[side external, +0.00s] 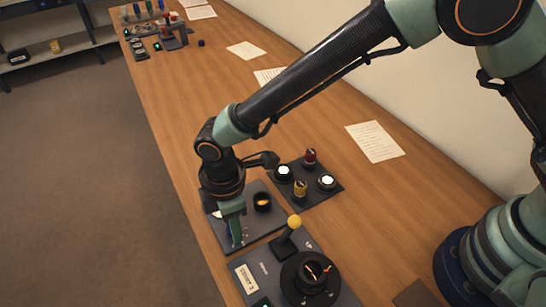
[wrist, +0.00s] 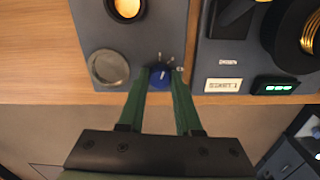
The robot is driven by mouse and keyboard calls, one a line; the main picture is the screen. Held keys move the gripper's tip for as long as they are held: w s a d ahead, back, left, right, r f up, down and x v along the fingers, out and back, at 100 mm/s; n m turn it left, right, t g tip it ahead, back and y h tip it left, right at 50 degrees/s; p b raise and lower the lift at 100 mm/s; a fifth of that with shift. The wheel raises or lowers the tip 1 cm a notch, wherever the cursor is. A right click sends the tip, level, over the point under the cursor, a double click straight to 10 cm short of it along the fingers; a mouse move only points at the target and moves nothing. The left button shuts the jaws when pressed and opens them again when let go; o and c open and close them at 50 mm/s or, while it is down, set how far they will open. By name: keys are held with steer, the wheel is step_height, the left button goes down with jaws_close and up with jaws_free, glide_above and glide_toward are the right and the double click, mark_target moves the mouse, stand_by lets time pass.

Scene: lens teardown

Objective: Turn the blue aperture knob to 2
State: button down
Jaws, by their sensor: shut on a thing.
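The blue aperture knob (wrist: 160,79) sits near the edge of a dark panel (wrist: 105,28) in the wrist view. My gripper (wrist: 160,82) reaches down to it with one green finger on each side, shut on the knob. Small pale marks lie beside the knob on its upper right; their numbers are too small to read. In the side view my gripper (side external: 234,238) points down at the panel (side external: 259,225) and mostly hides the knob.
On the same panel are a glowing orange lens (side external: 262,201) and a grey disc (wrist: 108,67). A yellow-topped lever (side external: 294,222) and a black dial (side external: 310,278) stand on the neighbouring panel. Another panel holds red and yellow knobs and white buttons.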

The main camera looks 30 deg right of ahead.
steer(key=shift+n, duration=1.9)
steer(key=c, duration=0.6)
jaws_free()
steer(key=shift+r, duration=0.1)
step_height(320, 180, up, 12)
